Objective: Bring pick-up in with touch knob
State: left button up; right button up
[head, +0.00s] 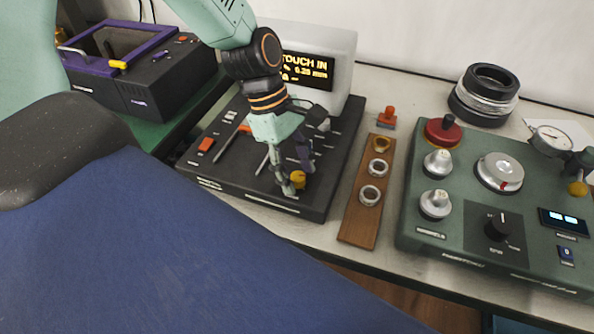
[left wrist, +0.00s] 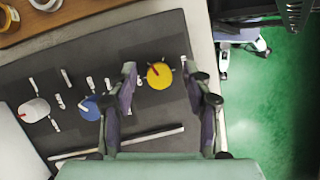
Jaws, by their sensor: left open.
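The black console (head: 318,195) has a display (head: 305,69) reading "TOUCH IN" and about 0.25 mm. A yellow knob (head: 298,180) sits near its front right corner. In the left wrist view the yellow knob (left wrist: 159,77) carries a red pointer line, with white marks around it. My left gripper (head: 291,176) is open and points down at this knob. In the left wrist view its two fingers (left wrist: 160,84) stand on either side of the knob, with visible gaps. Part of the knob is hidden by a finger in the head view. My right gripper is not in view.
A blue knob (left wrist: 89,108) and a white knob (left wrist: 33,110) share the panel. A wooden strip with rings (head: 359,225) lies right of the console, then a green control box (head: 440,215). A purple-and-black machine (head: 150,85) stands at left.

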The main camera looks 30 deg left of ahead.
pick_arm(q)
jog(key=shift+a, duration=0.2)
jog(key=shift+w+d, duration=0.15)
jog(key=c, duration=0.3)
grip_shut()
dwell(0.6)
